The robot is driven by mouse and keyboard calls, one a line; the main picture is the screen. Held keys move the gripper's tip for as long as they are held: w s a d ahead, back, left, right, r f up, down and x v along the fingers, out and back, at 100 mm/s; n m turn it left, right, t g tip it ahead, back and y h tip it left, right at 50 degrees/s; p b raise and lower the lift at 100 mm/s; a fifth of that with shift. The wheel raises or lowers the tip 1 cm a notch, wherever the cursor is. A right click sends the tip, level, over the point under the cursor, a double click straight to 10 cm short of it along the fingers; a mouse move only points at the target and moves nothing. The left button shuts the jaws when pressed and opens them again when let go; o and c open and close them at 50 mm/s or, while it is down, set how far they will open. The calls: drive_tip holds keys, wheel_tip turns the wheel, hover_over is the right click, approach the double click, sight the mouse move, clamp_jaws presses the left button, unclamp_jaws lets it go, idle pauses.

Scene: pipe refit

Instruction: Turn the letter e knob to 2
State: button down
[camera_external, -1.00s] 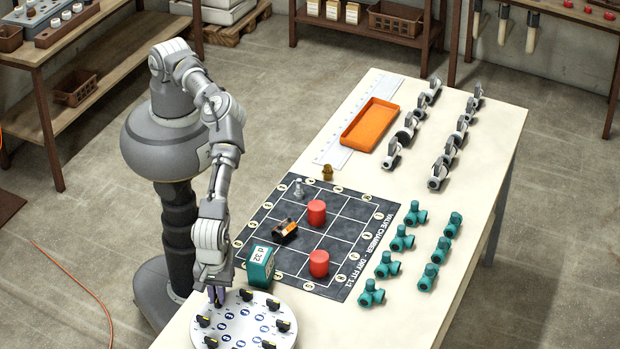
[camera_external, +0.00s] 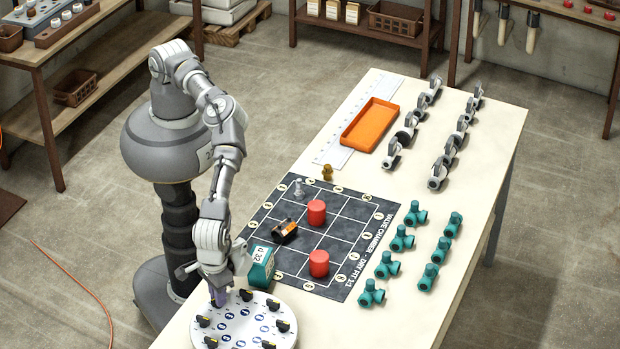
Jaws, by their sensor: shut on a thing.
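A round white plate (camera_external: 243,325) lies at the near end of the table and carries several black knobs with yellowish marks. Blue round marks form a ring inside them. The letters and numbers are too small to read, so I cannot tell which knob is letter e. My gripper (camera_external: 218,299) points down at the plate's back left edge. It is shut on a knob there, which its fingers mostly hide. One free knob (camera_external: 246,295) stands just right of the fingers and another knob (camera_external: 203,321) stands in front of them.
A teal box (camera_external: 261,266) marked "d 32" stands close behind the plate, near my wrist. A dark grid mat (camera_external: 330,235) bears red cylinders (camera_external: 317,212) and a black-orange part (camera_external: 285,231). Teal valves (camera_external: 385,265) stand at the right. The table right of the plate is clear.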

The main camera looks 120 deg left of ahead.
drive_tip(key=shift+m, duration=0.3)
idle(0.4)
drive_tip(key=c, duration=1.2)
unclamp_jaws()
drive_tip(key=shift+o, duration=0.2)
drive_tip(key=shift+r, duration=0.1)
wheel_tip(320, 180, up, 8)
drive_tip(key=shift+f+p, duration=0.15)
drive_tip(key=shift+p, duration=0.55)
drive_tip(key=shift+w, duration=0.15)
